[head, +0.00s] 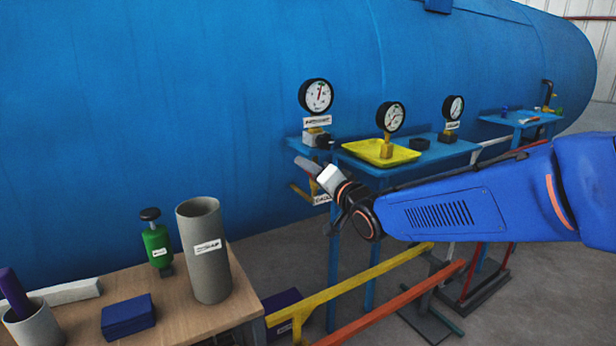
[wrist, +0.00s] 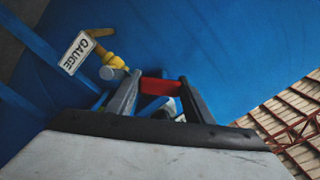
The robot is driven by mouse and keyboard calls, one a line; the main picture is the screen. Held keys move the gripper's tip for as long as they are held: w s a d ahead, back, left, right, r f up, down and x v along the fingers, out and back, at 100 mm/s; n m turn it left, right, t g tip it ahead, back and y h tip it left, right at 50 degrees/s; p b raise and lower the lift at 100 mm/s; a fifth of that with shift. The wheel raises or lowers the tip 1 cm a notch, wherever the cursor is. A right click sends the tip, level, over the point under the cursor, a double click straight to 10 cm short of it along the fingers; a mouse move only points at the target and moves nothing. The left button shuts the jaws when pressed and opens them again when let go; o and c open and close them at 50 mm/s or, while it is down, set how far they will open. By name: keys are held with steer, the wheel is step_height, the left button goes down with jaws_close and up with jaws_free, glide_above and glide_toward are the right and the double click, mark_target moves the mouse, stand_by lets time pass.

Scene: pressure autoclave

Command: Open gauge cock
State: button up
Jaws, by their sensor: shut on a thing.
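The gauge cock shows as a yellow pipe fitting (head: 299,191) below the near blue shelf, beside the vessel, partly hidden by my gripper. In the wrist view its yellow pipe (wrist: 103,46) is at upper left, beside a white tag reading GAUGE (wrist: 76,53). A red handle (wrist: 160,87) lies between my fingers. My gripper (wrist: 160,79) is shut on this red handle. In the head view my gripper (head: 306,166) reaches in from the right, with its fingertips at the cock. The handle's joint with the cock is not clear.
A blue shelf (head: 347,158) with a yellow tray (head: 366,152) and pressure gauges is just above my gripper. Yellow (head: 365,283) and orange rails run below the arm. A wooden bench (head: 190,318) with a grey cylinder (head: 203,258) stands at lower left.

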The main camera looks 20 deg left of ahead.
steer(key=shift+w+d+r+m, duration=0.1)
steer(key=shift+m, duration=0.2)
steer(key=o, duration=1.2)
steer(key=shift+d, duration=0.1)
steer(key=v, duration=1.7)
